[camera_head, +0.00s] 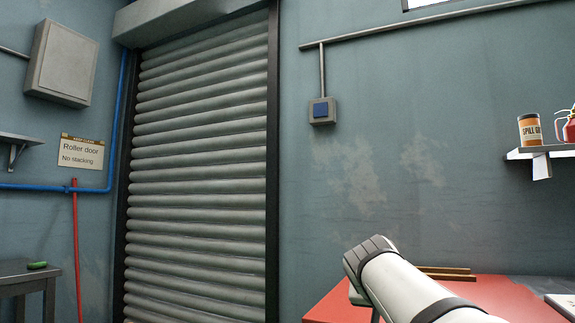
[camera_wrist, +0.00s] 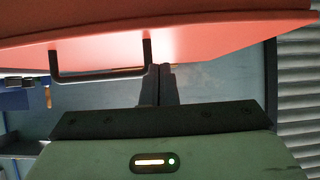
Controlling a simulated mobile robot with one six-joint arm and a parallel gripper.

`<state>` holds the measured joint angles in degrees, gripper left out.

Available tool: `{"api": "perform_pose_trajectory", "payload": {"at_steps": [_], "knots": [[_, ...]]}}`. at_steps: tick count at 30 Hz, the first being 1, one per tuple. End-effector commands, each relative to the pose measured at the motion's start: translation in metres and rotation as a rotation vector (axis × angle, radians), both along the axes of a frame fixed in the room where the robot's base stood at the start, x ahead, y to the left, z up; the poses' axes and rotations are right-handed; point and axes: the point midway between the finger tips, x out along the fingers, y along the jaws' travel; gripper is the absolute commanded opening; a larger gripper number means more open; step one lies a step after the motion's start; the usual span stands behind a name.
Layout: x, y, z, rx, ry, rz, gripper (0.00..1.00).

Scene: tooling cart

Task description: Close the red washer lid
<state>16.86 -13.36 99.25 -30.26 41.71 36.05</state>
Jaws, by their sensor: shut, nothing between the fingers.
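The red lid (camera_wrist: 200,35) spans the top of the wrist view as a broad red panel, with a dark bar handle (camera_wrist: 100,73) on it. My gripper (camera_wrist: 159,70) is shut and empty. Its fingertips appear close to the right end of the handle; I cannot tell whether they touch it. In the head view a red panel (camera_head: 495,300), which looks like the same lid, shows at the lower right, partly behind my arm. My gripper's fingers do not show there. The lid's exact angle is unclear.
A roller door (camera_head: 195,170) fills the back left, with a small dark table (camera_head: 30,280) at the far left. A wall shelf (camera_head: 545,152) at the right holds an orange can (camera_head: 530,130) and a red container (camera_head: 568,128). A brown strip (camera_head: 445,273) lies by the red panel's back edge.

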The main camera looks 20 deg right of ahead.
Motion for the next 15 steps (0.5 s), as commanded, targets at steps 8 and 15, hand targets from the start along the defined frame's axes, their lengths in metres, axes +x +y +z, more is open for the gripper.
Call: {"api": "perform_pose_trajectory", "payload": {"at_steps": [8,15], "knots": [[-0.0017,-0.0083,-0.0055,0.0,0.0,-0.017,0.0],[-0.0018,-0.0081,-0.0053,0.0,0.0,-0.017,0.0]]}}
